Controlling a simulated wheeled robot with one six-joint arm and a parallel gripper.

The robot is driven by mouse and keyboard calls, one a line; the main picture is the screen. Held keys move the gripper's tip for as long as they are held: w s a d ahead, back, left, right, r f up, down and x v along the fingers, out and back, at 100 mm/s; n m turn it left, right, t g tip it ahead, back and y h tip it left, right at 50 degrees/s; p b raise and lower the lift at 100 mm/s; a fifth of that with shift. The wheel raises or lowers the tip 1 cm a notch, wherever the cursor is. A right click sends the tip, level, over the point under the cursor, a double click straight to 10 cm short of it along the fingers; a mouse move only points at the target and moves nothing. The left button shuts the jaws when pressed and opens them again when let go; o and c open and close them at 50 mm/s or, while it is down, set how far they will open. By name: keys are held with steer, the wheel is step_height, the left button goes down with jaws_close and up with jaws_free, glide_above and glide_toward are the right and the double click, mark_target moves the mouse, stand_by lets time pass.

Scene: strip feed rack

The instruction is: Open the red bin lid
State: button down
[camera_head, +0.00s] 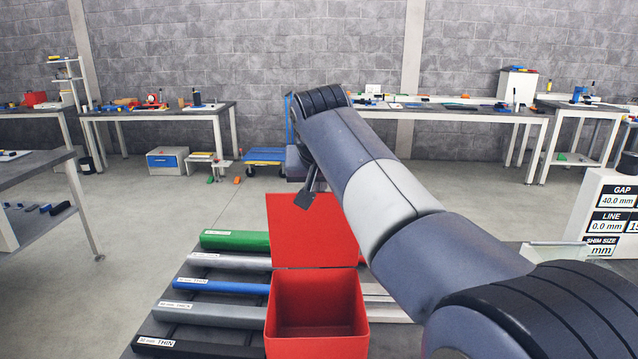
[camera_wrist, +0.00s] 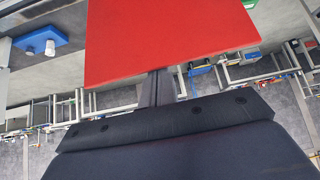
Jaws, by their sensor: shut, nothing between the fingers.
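The red bin (camera_head: 318,305) stands on the strip rack, and its inside looks empty in the head view. Its red lid (camera_head: 315,235) stands up at the bin's back edge, swung open. My gripper (camera_head: 305,199) is at the lid's top edge, with the fingers pointing down and shut. In the wrist view the lid (camera_wrist: 165,40) fills the upper middle as a flat red panel. The gripper's fingers (camera_wrist: 158,82) reach the lid's edge there; whether they touch it I cannot tell.
Labelled strips lie left of the bin: green (camera_head: 235,240), blue (camera_head: 220,286) and black (camera_head: 195,347), with grey ones between. A white sign block (camera_head: 610,205) stands at the right. Workbenches (camera_head: 160,112) line the back wall. The floor between is mostly clear.

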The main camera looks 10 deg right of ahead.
steer(key=w+d+g+p, duration=0.1)
steer(key=w+g+p, duration=0.1)
steer(key=w+p, duration=0.4)
steer(key=f+p, duration=0.1)
steer(key=p, duration=0.3)
steer(key=shift+d+y, duration=0.25)
steer(key=shift+y, duration=0.05)
steer(key=shift+w+r, duration=0.1)
steer(key=p+v, duration=0.7)
steer(key=v, duration=0.3)
steer(key=shift+w, duration=0.3)
steer(key=s+a+b+x, duration=0.1)
steer(key=b+x, duration=0.6)
steer(key=x, duration=0.2)
steer(key=shift+d+f+g, duration=0.3)
steer(key=shift+d+f, duration=0.1)
steer(key=shift+d, duration=0.05)
